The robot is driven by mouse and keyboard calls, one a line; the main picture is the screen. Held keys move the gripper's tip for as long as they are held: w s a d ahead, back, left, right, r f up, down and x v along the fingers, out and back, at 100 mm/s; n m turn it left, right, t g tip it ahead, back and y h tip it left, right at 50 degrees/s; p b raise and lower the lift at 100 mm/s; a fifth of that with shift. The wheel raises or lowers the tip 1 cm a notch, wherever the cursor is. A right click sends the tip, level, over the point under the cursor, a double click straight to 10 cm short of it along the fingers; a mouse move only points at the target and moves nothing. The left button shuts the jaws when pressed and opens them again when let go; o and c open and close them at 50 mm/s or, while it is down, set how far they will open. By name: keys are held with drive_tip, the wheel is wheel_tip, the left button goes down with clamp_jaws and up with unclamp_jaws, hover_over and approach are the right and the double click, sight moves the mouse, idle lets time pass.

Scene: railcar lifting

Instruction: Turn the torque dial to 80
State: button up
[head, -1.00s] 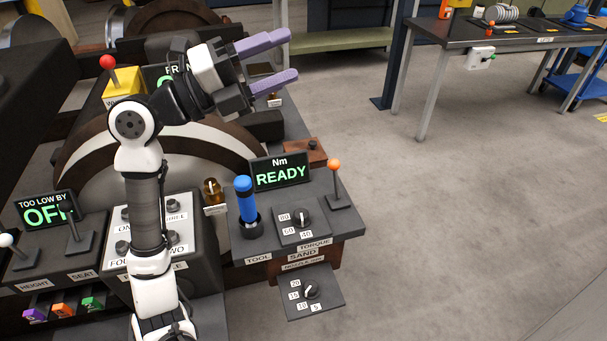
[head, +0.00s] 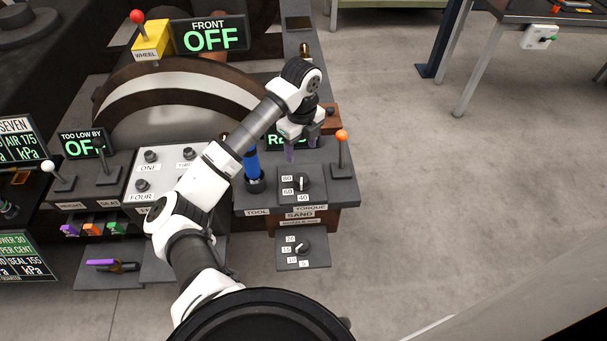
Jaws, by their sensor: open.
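The torque dial (head: 302,182) is a black knob on a dark plate, with white labels 80, 60 and 40 on its left and lower side. The white line on the knob runs roughly up and down; which label it points to is too small to tell. My gripper (head: 301,150) is open with its purple fingers pointing down, just behind and above the dial, apart from it. My gripper and wrist partly cover the Nm display (head: 274,142), so only the start of its green word shows.
A blue-handled tool (head: 251,163) stands upright left of the dial, and an orange-topped lever (head: 342,150) stands to its right. A lower plate with another dial (head: 303,249) sits in front. Free floor lies to the right.

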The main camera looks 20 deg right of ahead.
sight(302, 177)
wheel_tip(302, 177, down, 13)
drive_tip(key=p, duration=0.3)
drive_tip(key=shift+f, duration=0.15)
drive_tip(key=c, duration=1)
